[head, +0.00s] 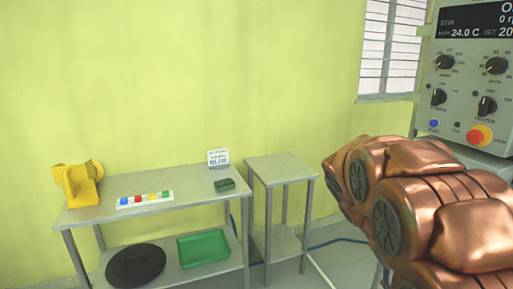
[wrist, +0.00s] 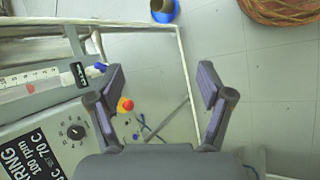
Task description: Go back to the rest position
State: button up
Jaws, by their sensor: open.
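My gripper (wrist: 162,86) shows in the wrist view with its two dark fingers spread wide apart and nothing between them. It hangs in the air over a metal frame and the grey floor. In the head view my copper-coloured arm fills the lower right, and the gripper itself cannot be made out there. The control panel (head: 470,95) with knobs, a display and a red-and-yellow stop button (head: 479,136) stands behind my arm at the right. The panel also shows at the lower left of the wrist view (wrist: 45,145), tilted.
A steel table (head: 190,188) holds a yellow object (head: 78,184), a strip of coloured blocks (head: 145,199) and a small green box (head: 224,185). Its lower shelf has a green tray (head: 203,248) and a black round item (head: 135,266). A bare small table (head: 282,168) stands beside it.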

jog(key=s+a+f+t+y+p, duration=0.2)
jog(key=s+a+y, duration=0.4)
jog(key=s+a, duration=1.2)
jog(key=shift+s+n+y+p, duration=0.3)
jog(key=shift+s+p, duration=0.15)
jog(key=shift+p, duration=0.3)
dwell(0.9)
